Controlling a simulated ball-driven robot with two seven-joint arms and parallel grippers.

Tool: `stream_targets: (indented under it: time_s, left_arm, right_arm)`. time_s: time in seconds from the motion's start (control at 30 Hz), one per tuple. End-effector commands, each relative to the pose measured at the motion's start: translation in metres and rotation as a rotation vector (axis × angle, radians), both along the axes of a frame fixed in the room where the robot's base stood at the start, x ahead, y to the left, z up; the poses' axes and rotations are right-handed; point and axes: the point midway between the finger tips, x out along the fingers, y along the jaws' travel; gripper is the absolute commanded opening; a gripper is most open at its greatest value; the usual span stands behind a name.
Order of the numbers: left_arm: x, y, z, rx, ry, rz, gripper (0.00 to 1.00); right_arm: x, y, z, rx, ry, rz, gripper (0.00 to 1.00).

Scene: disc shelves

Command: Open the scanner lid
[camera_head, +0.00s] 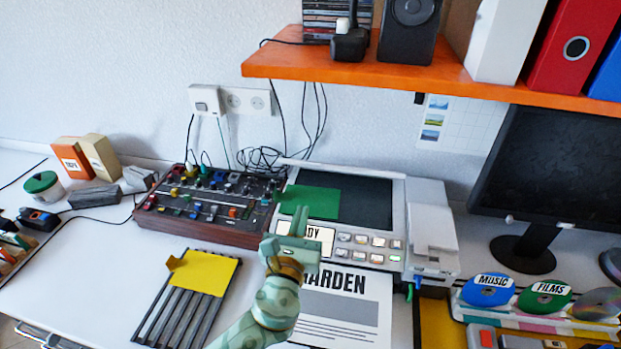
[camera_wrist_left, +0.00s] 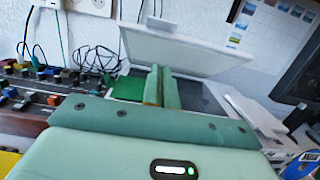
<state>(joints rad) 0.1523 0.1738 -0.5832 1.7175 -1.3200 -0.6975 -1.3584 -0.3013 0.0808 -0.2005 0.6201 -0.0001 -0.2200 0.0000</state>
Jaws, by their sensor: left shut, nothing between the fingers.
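The scanner (camera_head: 392,222) stands on the desk with its dark glass (camera_head: 365,198) uncovered. Its pale lid (camera_head: 345,169) shows almost edge-on at the back in the head view; in the left wrist view the lid (camera_wrist_left: 190,50) stands raised and tilted behind the glass. A green sheet (camera_head: 312,201) lies on the left part of the glass. My left gripper (camera_head: 300,222) is shut and empty over the scanner's front left, in front of the lid and apart from it. It hides part of the front label. Its closed fingers also show in the wrist view (camera_wrist_left: 158,86).
A mixer (camera_head: 210,205) with many knobs stands left of the scanner. A yellow sheet (camera_head: 205,271) lies on a slatted rack. An orange shelf (camera_head: 400,77) overhangs the back. A monitor (camera_head: 550,165) and labelled discs (camera_head: 488,290) are at the right.

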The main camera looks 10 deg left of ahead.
Motion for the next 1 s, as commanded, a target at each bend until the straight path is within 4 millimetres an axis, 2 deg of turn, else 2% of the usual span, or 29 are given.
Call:
stream_targets:
  time_s: [0.1,0.27,0.3,0.4,0.53,1.0]
  left_arm:
    - [0.027,0.000,0.003,0.000,-0.001,0.001,0.00]
    - [0.060,0.000,0.007,0.000,0.000,0.000,0.00]
    - [0.065,0.000,0.013,-0.001,-0.001,0.000,0.00]
    - [0.073,0.000,0.028,-0.001,-0.002,0.000,0.00]
    - [0.081,0.001,0.037,-0.001,0.000,0.000,0.00]
    - [0.084,0.001,0.040,0.000,0.003,0.000,0.00]
  right_arm:
    - [0.000,-0.001,-0.004,-0.002,0.002,0.000,0.00]
    - [-0.001,-0.001,-0.008,-0.002,0.005,0.000,0.00]
    - [-0.001,-0.001,-0.006,-0.002,0.003,0.000,0.00]
    - [0.002,-0.001,0.000,-0.001,-0.003,0.000,0.00]
    - [0.003,-0.001,0.002,-0.002,-0.005,0.000,0.00]
    - [0.003,0.001,0.003,0.002,-0.005,-0.001,0.00]
